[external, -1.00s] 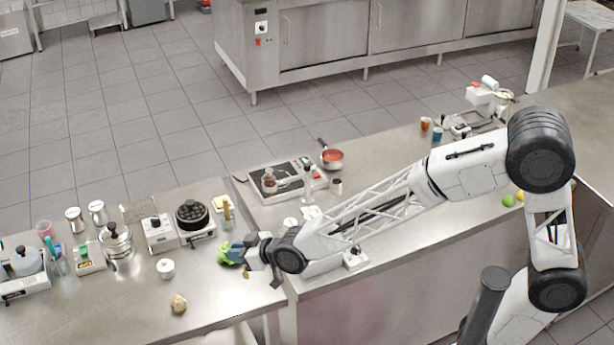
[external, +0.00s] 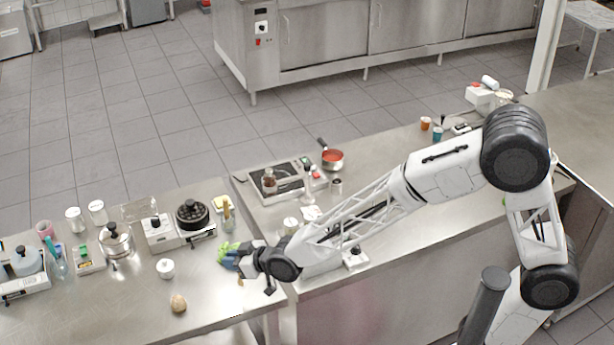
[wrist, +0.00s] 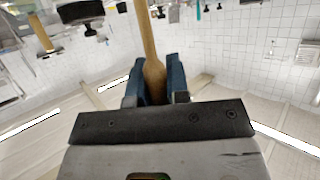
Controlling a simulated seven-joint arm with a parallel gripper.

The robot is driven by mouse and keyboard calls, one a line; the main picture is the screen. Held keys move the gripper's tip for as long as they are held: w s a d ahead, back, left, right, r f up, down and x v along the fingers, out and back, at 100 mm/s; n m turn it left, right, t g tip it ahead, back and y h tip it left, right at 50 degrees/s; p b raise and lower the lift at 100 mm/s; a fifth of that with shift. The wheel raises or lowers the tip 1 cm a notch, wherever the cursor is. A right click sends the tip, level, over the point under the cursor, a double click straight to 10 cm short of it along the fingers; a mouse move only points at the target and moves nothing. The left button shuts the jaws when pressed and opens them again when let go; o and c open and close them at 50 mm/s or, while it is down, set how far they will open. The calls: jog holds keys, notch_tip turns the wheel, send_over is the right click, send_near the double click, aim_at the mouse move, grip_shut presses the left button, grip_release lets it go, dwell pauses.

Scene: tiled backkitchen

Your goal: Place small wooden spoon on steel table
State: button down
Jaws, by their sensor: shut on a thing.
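My gripper (external: 234,260) is over the right end of the left steel table (external: 110,312). In the wrist view my gripper (wrist: 158,88) has its blue fingers shut on a small wooden spoon (wrist: 149,38). The spoon's handle or shaft runs up between the fingers and out of the top of the picture. In the external view the spoon cannot be made out. A bright green thing (external: 226,249) shows right at the fingers, and I cannot tell what it is. The gap between gripper and tabletop is unclear.
A burner with a black pan (external: 192,214) and a bottle-like item (external: 228,212) stand behind the gripper. A white lidded jar (external: 166,268) and a brown roundish item (external: 178,303) are to its left. The front of the left table is mostly clear.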

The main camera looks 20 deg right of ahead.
jog(key=w+a+f, duration=0.1)
jog(key=w+a, duration=0.8)
jog(key=a, duration=0.1)
jog(key=shift+w, duration=0.35)
jog(key=shift+a+f, duration=0.1)
jog(key=shift+f, duration=0.05)
jog(key=shift+f, duration=1.75)
jog(key=shift+f, duration=0.1)
jog(key=c, duration=1.1)
grip_release()
jog(key=v, duration=1.2)
